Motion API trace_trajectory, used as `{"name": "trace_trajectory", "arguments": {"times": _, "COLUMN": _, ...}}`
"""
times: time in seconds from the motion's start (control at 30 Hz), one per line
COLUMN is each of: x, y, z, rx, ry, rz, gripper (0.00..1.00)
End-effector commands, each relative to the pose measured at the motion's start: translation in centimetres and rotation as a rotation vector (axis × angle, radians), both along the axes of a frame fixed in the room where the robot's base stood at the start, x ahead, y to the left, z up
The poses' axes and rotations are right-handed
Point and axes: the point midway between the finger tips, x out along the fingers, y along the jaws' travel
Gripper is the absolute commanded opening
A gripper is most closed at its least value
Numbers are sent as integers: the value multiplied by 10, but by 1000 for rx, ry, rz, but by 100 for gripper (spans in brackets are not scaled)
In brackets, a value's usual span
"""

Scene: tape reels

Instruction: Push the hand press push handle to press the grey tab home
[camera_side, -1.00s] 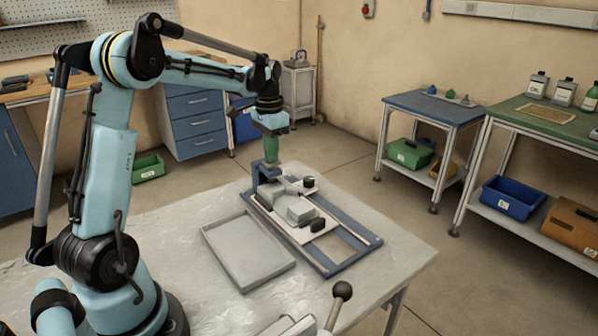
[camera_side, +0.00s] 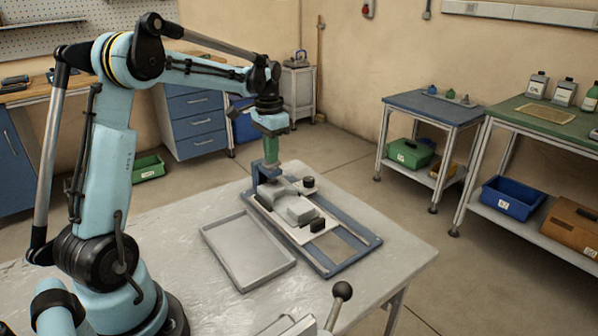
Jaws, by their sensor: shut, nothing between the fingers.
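The hand press has a blue base frame (camera_side: 349,256) lying on the table, with a pale plate and grey blocks (camera_side: 300,210) on it. Black knobs stand on the plate, one at the far side (camera_side: 309,182) and one nearer (camera_side: 317,225). A blue upright bracket (camera_side: 261,172) rises at the frame's far left end. My gripper (camera_side: 271,161) points down at this bracket, its green fingers shut and empty. I cannot tell whether the fingertips touch it. The push handle and the grey tab cannot be told apart surely at this size.
An empty grey tray (camera_side: 247,253) lies left of the press. A lever with a black ball (camera_side: 342,290) stands at the table's front edge, its body cut off by the frame. The grey table (camera_side: 185,232) is clear on the left. Side benches stand well away at the right.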

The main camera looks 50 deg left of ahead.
Motion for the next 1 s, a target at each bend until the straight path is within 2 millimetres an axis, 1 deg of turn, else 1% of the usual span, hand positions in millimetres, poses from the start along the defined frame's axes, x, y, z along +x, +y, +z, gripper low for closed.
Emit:
{"name": "trace_trajectory", "arguments": {"times": 0.37, "x": 0, "y": 0, "z": 2, "rx": 0, "ry": 0, "rz": 0, "gripper": 0}}
{"name": "trace_trajectory", "arguments": {"times": 1.0, "x": 0, "y": 0, "z": 58, "rx": 0, "ry": 0, "rz": 0, "gripper": 0}}
